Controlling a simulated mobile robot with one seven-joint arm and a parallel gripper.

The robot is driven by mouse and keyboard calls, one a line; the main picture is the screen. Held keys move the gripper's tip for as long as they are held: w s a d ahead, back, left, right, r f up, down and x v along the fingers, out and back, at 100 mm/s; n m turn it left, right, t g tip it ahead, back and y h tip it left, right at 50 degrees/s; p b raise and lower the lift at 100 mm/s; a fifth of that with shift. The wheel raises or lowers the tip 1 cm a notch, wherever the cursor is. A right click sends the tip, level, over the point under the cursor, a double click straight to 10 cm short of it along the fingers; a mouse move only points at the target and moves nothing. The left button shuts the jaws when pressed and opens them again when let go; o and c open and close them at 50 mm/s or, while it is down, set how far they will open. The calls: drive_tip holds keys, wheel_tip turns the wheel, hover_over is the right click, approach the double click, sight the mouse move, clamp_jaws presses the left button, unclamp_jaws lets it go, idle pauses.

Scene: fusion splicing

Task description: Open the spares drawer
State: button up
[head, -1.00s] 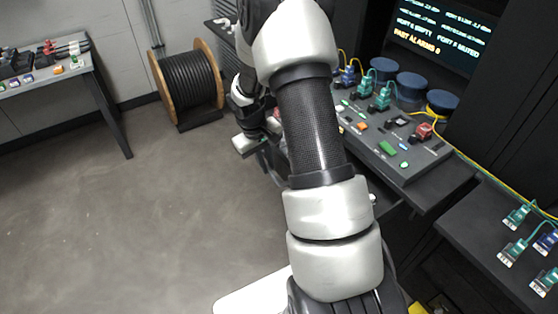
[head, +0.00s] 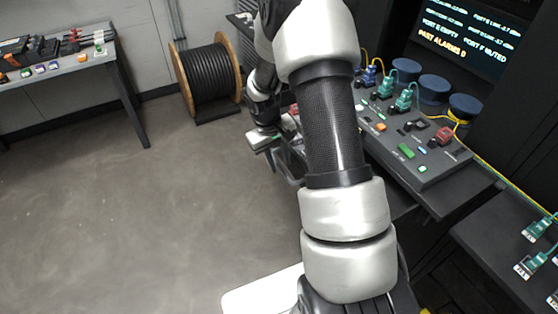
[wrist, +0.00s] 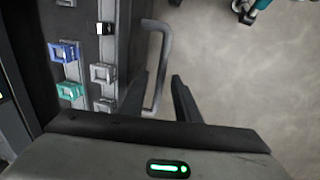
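A grey U-shaped handle (wrist: 166,50) stands out from a dark panel (wrist: 125,25) in the wrist view; I take it to be the spares drawer's handle, though no label shows. My gripper (wrist: 160,77) is open, with its two dark fingers apart. The handle's bar runs between the fingers in the picture; whether either finger touches it I cannot tell. In the head view my arm hides most of the drawer area, and the fingers cannot be made out.
A dark console (head: 425,160) with coloured connectors stands right of my arm. A cable reel (head: 208,78) stands by the back wall, and a side table (head: 62,68) is at the left. The floor (head: 130,220) between is clear.

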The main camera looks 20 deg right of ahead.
drive_tip(key=a+r+p, duration=0.1)
drive_tip(key=a+r, duration=0.2)
drive_tip(key=r, duration=1.4)
drive_tip(key=shift+s+a, duration=0.15)
drive_tip(key=s+a+r+t+p, duration=0.1)
drive_tip(key=s+a+r+p, duration=0.1)
drive_tip(key=s+r, duration=0.45)
drive_tip(key=s+a+r+t+p, duration=0.2)
drive_tip(key=s+r, duration=0.1)
drive_tip(key=r, duration=0.6)
drive_tip(key=s+a+r+t+y+p, duration=0.1)
drive_tip(key=s+a+r, duration=0.1)
drive_tip(key=s, duration=0.4)
drive_tip(key=s+a+r+m+t+y+p, duration=0.1)
drive_tip(key=s+a+r+p, duration=0.1)
drive_tip(key=s+r, duration=0.2)
drive_tip(key=s, duration=0.3)
drive_tip(key=shift+r, duration=0.15)
drive_tip(key=shift+s, duration=0.1)
